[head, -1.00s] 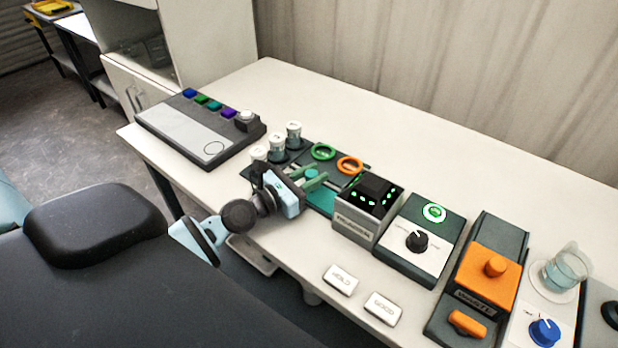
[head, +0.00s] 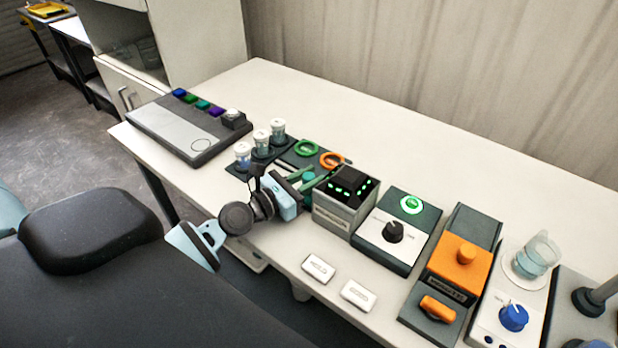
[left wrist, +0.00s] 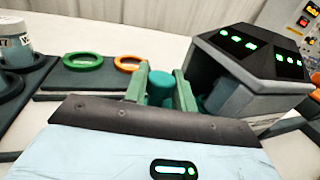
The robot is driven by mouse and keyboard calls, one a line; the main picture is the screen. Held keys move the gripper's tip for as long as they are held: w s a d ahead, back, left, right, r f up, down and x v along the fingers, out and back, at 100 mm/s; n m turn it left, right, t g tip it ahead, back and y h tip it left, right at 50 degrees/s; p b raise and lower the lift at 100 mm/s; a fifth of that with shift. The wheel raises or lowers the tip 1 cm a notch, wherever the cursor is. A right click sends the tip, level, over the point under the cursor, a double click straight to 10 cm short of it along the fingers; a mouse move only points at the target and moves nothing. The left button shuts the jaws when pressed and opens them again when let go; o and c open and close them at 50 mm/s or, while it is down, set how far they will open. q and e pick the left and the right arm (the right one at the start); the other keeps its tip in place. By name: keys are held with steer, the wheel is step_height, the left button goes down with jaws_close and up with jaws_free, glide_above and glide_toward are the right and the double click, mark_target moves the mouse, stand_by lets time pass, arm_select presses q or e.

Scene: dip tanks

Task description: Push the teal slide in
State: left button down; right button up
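The teal slide shows its round knob (left wrist: 160,88) in the left wrist view; in the head view the knob (head: 308,178) stands beside the grey display box (head: 340,211). My left gripper (head: 304,180) has one green finger on each side of the knob; both fingers look closed against it. A bit of teal shows between the right finger and the box in the left wrist view. The rest of the slide is hidden by the gripper and box. My right gripper is not in view.
Green (head: 306,149) and orange (head: 332,160) rings lie just behind the gripper. Several lidded jars (head: 262,142) stand to its left. The display box is close on its right. Two white labels (head: 318,268) lie near the front edge. The table's back is clear.

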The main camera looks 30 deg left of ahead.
arm_select(q)
steer(key=c, duration=1.1)
jaws_free()
steer(key=shift+d, duration=0.3)
steer(key=shift+c, duration=0.2)
steer(key=shift+s+a, duration=0.1)
steer(key=shift+s+a+f, duration=0.1)
steer(key=shift+s, duration=0.15)
steer(key=b+v, duration=0.1)
steer(key=v, duration=0.5)
steer(key=shift+s+a+f+b, duration=0.1)
steer(key=shift+s+b, duration=0.1)
steer(key=shift+b, duration=0.2)
steer(key=shift+s+a, duration=0.1)
steer(key=shift+s, duration=0.2)
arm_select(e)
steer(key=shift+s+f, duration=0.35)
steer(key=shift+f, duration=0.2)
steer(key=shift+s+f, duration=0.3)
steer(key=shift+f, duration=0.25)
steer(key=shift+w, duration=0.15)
